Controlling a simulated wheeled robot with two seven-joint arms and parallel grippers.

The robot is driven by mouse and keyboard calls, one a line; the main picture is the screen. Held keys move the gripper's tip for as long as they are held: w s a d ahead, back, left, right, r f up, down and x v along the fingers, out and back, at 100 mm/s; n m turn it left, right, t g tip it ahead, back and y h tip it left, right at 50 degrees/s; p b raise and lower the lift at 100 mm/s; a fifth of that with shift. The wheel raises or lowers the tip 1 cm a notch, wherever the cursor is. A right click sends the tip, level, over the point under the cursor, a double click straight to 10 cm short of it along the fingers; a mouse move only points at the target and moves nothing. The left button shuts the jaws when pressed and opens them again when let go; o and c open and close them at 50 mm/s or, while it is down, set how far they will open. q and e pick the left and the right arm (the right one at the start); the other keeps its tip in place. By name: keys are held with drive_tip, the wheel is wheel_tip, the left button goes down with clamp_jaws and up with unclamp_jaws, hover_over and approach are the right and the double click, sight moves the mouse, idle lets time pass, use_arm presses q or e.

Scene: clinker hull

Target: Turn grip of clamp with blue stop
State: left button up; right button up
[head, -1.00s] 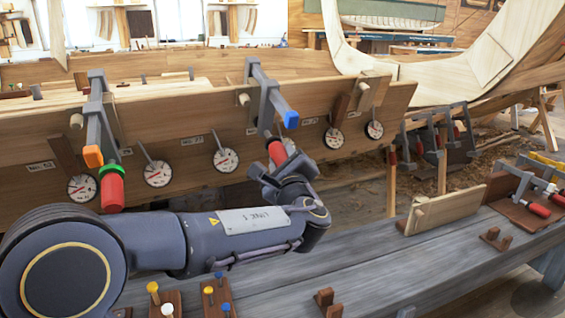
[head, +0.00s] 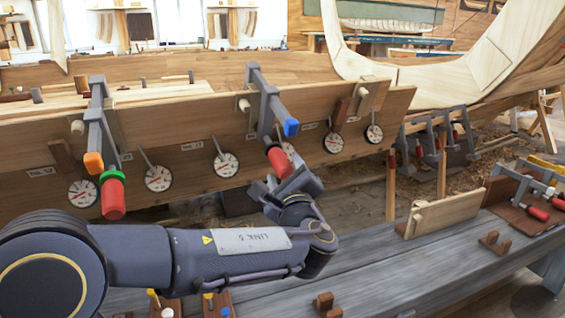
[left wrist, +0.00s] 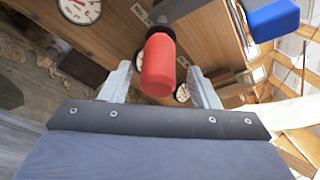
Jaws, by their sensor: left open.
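The clamp with the blue stop (head: 291,127) hangs on the hull plank in the middle of the head view, its red grip (head: 280,161) pointing down toward me. My left gripper (head: 272,187) is just below the grip's lower end. In the left wrist view the open fingers (left wrist: 161,84) stand on either side of the red grip (left wrist: 158,66), with gaps on both sides; how deep it sits between them is hard to tell. The blue stop (left wrist: 272,20) shows there at upper right. My right gripper is not in view.
Another clamp with an orange stop (head: 93,162) and a green-collared red grip (head: 113,196) hangs at left. Several dial gauges (head: 158,178) line the plank. A grey bench (head: 400,265) in front holds wooden blocks and pegs. More clamps lie on a board (head: 520,205) at right.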

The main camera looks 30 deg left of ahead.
sight(285, 173)
use_arm(q)
drive_tip(key=v, duration=0.4)
drive_tip(key=shift+d, duration=0.1)
idle(1.3)
